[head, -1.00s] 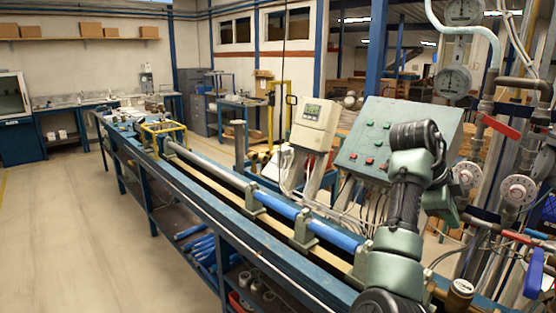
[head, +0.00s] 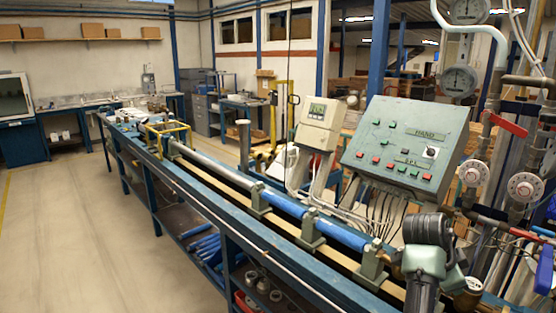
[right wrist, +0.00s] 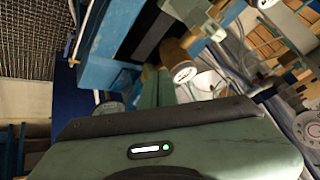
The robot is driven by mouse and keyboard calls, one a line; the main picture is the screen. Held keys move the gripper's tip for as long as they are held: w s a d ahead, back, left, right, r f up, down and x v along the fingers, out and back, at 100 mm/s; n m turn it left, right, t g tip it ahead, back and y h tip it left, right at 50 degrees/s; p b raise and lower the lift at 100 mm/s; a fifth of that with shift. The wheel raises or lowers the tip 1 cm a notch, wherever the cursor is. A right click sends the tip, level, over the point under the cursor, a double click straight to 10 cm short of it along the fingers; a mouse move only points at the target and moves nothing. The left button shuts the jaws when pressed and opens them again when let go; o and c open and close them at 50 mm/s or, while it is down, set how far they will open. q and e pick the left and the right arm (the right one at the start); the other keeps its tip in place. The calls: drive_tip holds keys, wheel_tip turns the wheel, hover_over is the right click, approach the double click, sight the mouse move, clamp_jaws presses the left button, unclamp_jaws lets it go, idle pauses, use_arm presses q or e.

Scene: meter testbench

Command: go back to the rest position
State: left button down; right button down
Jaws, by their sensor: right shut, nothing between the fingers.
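My right arm (head: 427,262) stands at the lower right of the head view, in front of the bench and below the green control panel (head: 405,148). In the right wrist view the grey-green body of my right gripper (right wrist: 165,117) fills the bottom, with a dark front edge and a small lit indicator. The gripper is shut and holds nothing; its separate fingertips cannot be made out. My left gripper is in neither view.
The blue test bench (head: 235,207) runs from lower right to the far left, carrying a blue pipe (head: 285,205). Gauges, valves and a red lever (head: 508,124) stand close on the right. The floor (head: 85,240) at left is clear.

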drive_tip(key=s+a+f+n+t, duration=0.1)
drive_tip(key=s+f+n, duration=0.55)
drive_tip(key=f, duration=0.45)
drive_tip(key=s+a+f+n+y, duration=0.45)
drive_tip(key=s+a+n, duration=0.35)
drive_tip(key=s, duration=0.5)
drive_tip(key=s+a+f+n+y, duration=0.3)
drive_tip(key=s+a+f+n, duration=0.3)
drive_tip(key=s+a, duration=0.6)
wheel_tip(320, 180, down, 26)
drive_tip(key=s+d+g+b, duration=0.1)
drive_tip(key=b, duration=0.1)
drive_tip(key=s+d+f+n+g+b, duration=0.1)
drive_tip(key=s+d+f, duration=0.2)
drive_tip(key=s+f, duration=1.4)
drive_tip(key=shift+s+d+f, duration=0.15)
drive_tip(key=shift+s+f, duration=0.05)
drive_tip(key=shift+f, duration=0.6)
